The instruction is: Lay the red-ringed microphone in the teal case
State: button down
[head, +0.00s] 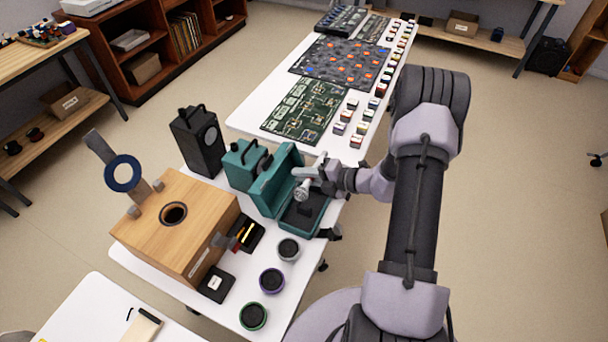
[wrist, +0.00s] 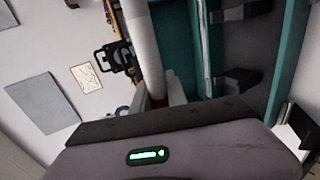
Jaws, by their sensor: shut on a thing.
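The microphone (head: 302,190) is pale grey. In the wrist view the case's teal wall (wrist: 290,50) and dark holders inside show to the right of the microphone. My gripper hides part of the microphone.
A teal box with a black handle (head: 240,172) and a black speaker (head: 199,142) stand behind the case. A wooden box with a round hole (head: 145,235) is at left. Several round pucks, one purple-ringed (head: 271,281), lie in front. Circuit boards (head: 305,108) cover the far table.

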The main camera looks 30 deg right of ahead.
aim_at(292, 196)
jog(key=f+b, duration=0.4)
jog(key=a+f+b, duration=0.1)
jog(key=f+b, duration=0.1)
jog(key=shift+w+f, duration=0.2)
jog(key=shift+f, duration=0.1)
jog(key=shift+f+b, duration=1.15)
jog(key=shift+f, duration=0.75)
jog(key=shift+f, duration=0.2)
